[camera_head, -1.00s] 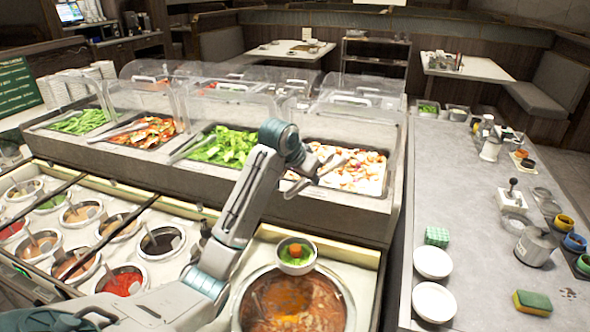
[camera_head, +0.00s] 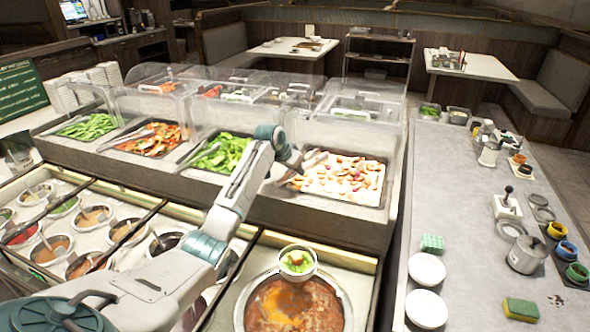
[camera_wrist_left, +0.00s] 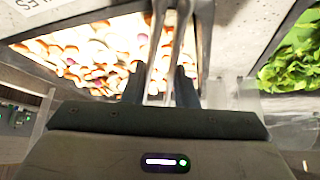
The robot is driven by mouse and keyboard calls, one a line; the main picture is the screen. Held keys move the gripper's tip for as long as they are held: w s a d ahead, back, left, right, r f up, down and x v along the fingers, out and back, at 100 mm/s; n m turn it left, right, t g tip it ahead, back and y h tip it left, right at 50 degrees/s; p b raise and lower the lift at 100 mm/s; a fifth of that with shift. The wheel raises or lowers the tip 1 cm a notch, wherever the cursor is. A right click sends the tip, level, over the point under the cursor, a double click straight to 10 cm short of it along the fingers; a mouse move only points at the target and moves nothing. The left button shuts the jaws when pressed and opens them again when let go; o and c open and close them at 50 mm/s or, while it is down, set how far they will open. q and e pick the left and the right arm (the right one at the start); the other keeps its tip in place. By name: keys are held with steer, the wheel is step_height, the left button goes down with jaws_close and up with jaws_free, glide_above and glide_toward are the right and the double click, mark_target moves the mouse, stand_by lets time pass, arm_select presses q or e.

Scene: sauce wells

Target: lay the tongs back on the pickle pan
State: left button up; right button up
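The pickle pan (camera_head: 350,183) is the rightmost pan of the upper counter, full of pale, pink and brown pieces. It also fills the upper left of the left wrist view (camera_wrist_left: 85,50), by a label ending in "LES". My left gripper (camera_head: 296,168) is over the pan's left side. In the left wrist view its dark fingers (camera_wrist_left: 162,88) are closed around the silver tongs (camera_wrist_left: 158,48), which extend up the picture over the pan's edge. Whether the tongs touch the pan is hard to tell. My right gripper is not in view.
A lettuce pan (camera_head: 222,154) with its own tongs is just left. Clear covers (camera_head: 362,118) stand above and behind the pans. A soup pot (camera_head: 290,308) and small bowl (camera_head: 297,262) are in front below. A grey counter (camera_head: 465,215) with bowls and jars is at right.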

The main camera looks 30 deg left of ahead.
arm_select(q)
steer(key=shift+f+p, duration=0.35)
steer(key=shift+f, duration=0.5)
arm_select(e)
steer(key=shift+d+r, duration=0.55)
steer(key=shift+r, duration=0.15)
arm_select(q)
steer(key=shift+f, duration=0.1)
steer(key=shift+f, duration=0.5)
steer(key=o, duration=0.6)
steer(key=shift+c, duration=0.2)
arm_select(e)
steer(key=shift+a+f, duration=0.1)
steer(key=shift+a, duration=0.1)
